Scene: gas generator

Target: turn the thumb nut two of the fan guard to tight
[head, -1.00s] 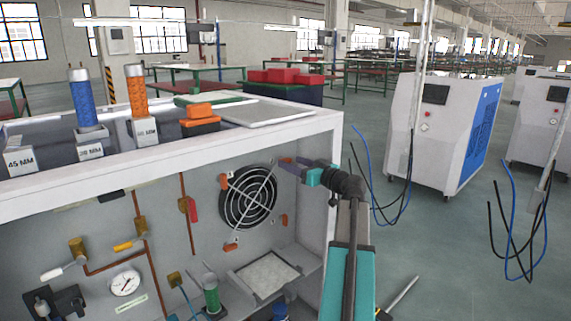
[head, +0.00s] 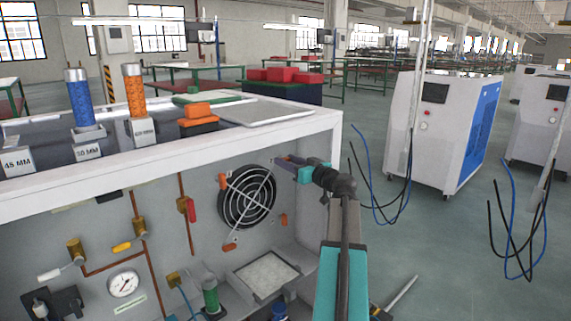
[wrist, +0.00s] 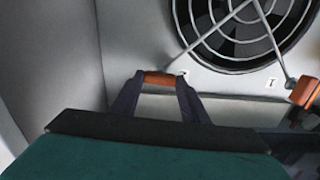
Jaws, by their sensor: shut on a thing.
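The round fan guard (head: 247,197) with its crossed bars sits on the cabinet's grey back panel, and part of it shows in the wrist view (wrist: 240,22). Orange thumb nuts stand around it: one at upper left (head: 222,181), one at the bottom (head: 230,247) and one at lower right (head: 283,220). My gripper (head: 288,160) is at the guard's upper right corner. In the wrist view its two dark fingers are shut on an orange thumb nut (wrist: 158,78), one on each side. Another orange nut (wrist: 304,92) is at the right. I cannot read any number on the nuts.
The cabinet's white top edge (head: 180,148) runs just above the guard. A pressure gauge (head: 124,284), valves and copper pipes are at the left of the panel. A square tray (head: 266,273) lies below the guard. The side wall (wrist: 45,60) is close to my gripper.

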